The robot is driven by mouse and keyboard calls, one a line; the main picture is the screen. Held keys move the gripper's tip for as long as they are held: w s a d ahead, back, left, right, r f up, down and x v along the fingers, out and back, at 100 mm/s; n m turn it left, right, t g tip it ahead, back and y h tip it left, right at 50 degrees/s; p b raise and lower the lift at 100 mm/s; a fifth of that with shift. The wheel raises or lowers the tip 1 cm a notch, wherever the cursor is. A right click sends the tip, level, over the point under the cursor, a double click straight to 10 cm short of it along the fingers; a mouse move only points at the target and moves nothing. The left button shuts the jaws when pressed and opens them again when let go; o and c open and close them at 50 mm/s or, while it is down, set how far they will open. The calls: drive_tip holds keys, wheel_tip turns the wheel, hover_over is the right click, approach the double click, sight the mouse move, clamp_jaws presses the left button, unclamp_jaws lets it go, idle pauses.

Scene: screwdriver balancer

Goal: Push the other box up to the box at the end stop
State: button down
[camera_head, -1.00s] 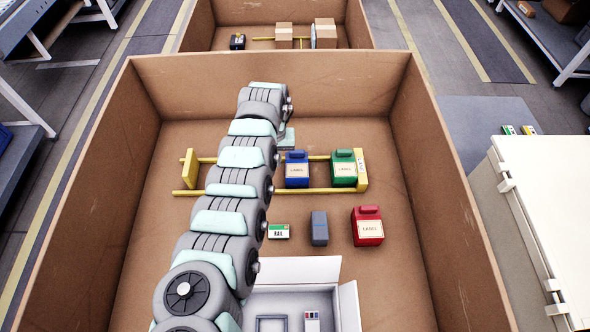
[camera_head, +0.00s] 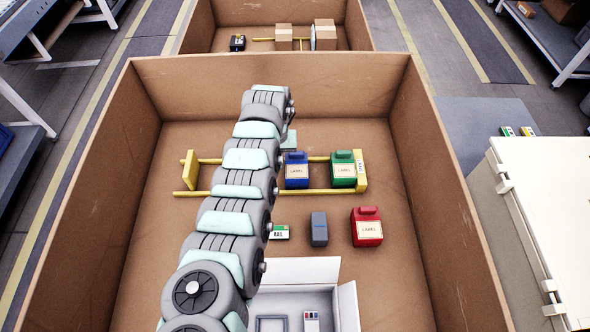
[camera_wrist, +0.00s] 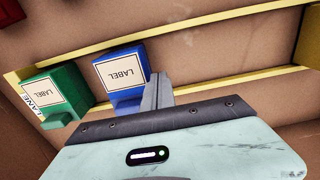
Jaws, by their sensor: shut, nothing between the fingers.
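A green box (camera_head: 343,169) with a white label stands on the yellow-railed lane, against the yellow end stop (camera_head: 361,170) at the right. A blue box (camera_head: 297,170) stands on the same lane to its left, with a gap between them. In the wrist view the green box (camera_wrist: 55,95) and blue box (camera_wrist: 121,78) show side by side, labels facing me. My gripper (camera_wrist: 157,92) is shut and empty, its fingers beside the blue box's side away from the green box. Whether they touch it I cannot tell. In the head view my arm hides the fingers.
The lane's yellow rail (camera_head: 326,191) runs to another yellow plate (camera_head: 190,170) at the left. In front of the lane are a red box (camera_head: 367,226), a grey box (camera_head: 319,229) and a small green-and-white item (camera_head: 281,232). Tall brown walls (camera_head: 270,85) surround the area.

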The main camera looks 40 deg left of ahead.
sight(304, 166)
drive_tip(key=shift+f, duration=0.1)
idle(0.3)
drive_tip(key=w+d, duration=0.1)
drive_tip(key=d, duration=0.1)
drive_tip(key=w+d+b, duration=0.1)
drive_tip(key=w+d, duration=0.1)
drive_tip(key=w+d+b, duration=0.1)
drive_tip(key=w+d, duration=0.1)
drive_tip(key=shift+d+f, duration=0.1)
drive_tip(key=shift+d, duration=0.1)
drive_tip(key=shift+w+d, duration=0.1)
drive_tip(key=shift+s+a+r+p, duration=0.3)
drive_tip(key=shift+s+a+p, duration=0.1)
drive_tip(key=shift+a+p, duration=0.2)
wheel_tip(304, 166, up, 7)
drive_tip(key=p, duration=0.5)
drive_tip(key=shift+f+p, duration=0.2)
drive_tip(key=shift+p, duration=0.15)
